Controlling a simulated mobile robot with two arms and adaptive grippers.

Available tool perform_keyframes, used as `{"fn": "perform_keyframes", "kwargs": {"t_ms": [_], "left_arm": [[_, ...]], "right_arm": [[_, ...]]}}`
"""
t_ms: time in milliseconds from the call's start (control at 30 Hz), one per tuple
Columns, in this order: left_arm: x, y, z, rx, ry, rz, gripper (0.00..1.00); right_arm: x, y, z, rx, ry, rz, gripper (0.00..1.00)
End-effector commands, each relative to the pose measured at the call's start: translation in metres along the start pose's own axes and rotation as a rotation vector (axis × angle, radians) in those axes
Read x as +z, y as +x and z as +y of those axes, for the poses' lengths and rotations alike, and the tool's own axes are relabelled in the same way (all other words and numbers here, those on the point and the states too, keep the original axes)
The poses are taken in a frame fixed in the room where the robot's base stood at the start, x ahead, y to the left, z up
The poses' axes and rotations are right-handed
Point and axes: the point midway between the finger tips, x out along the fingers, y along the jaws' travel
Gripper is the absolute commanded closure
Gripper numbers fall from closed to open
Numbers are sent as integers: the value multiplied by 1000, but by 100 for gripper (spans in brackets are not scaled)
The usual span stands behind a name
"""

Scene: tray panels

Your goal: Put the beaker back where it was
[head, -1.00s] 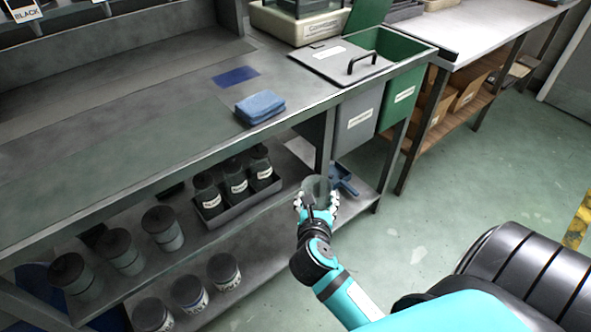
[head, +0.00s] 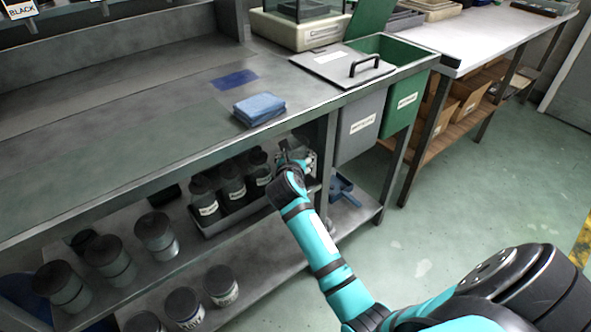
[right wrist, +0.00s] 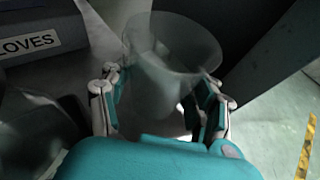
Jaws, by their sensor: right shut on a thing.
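The beaker (right wrist: 172,50) is clear, with a wide round rim, and shows in the right wrist view between the fingers of my right gripper (right wrist: 160,98). The gripper is shut on it, one finger on each side. In the head view my right gripper (head: 295,158) is under the front edge of the worktop, just right of the tray of dark bottles; the beaker is hard to make out there. Whether it touches the shelf cannot be told. My left gripper is not in view.
The worktop (head: 120,150) overhangs the gripper, with a blue cloth (head: 259,109) on it. Labelled bottles (head: 231,182) stand in a tray on the lower shelf. A table leg (head: 327,150) is close on the right. A GLOVES box (right wrist: 40,28) shows in the wrist view.

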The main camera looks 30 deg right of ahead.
Motion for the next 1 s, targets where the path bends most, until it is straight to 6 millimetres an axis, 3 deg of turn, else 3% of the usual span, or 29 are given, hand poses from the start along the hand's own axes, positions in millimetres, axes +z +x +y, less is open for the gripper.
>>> {"fn": "perform_keyframes", "kwargs": {"t_ms": [33, 133, 633, 667, 833, 1000], "left_arm": [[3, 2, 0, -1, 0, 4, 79], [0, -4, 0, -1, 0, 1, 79], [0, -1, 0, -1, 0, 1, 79], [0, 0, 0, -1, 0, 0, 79], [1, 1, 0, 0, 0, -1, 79], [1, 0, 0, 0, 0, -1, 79]], "right_arm": [[-18, 5, -2, -2, -1, 7, 74], [-26, 8, -2, -2, -3, 7, 74], [-35, 11, -3, -1, -2, 3, 74], [-34, 11, -3, 0, -1, 3, 35], [-34, 11, -3, -1, -1, 3, 14], [-34, 11, -4, -2, -1, 3, 14]]}}
